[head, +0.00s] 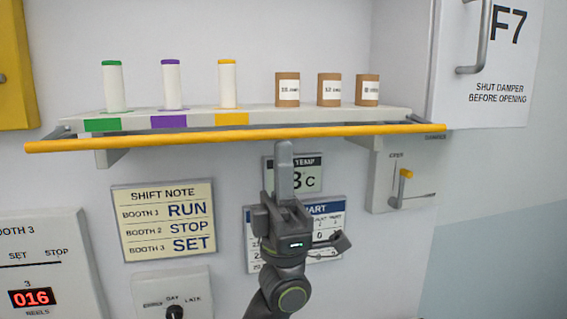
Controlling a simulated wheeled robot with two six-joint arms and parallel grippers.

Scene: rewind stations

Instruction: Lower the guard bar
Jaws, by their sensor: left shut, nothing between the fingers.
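The guard bar (160,141) is a long yellow-orange bar running across the front of the wall shelf, at about the height of the shelf's front edge. It spans from the far left to the damper lever's side on the right. My left gripper (284,150) points up in front of the wall, shut and empty. Its fingertips are just below the middle of the bar in the picture. I cannot tell whether they touch it. My right gripper is not in view.
A lever plate (388,165) is below right. A shift note (163,218) and a wall chart (325,207) hang below. A cabinet door (475,100) stands right.

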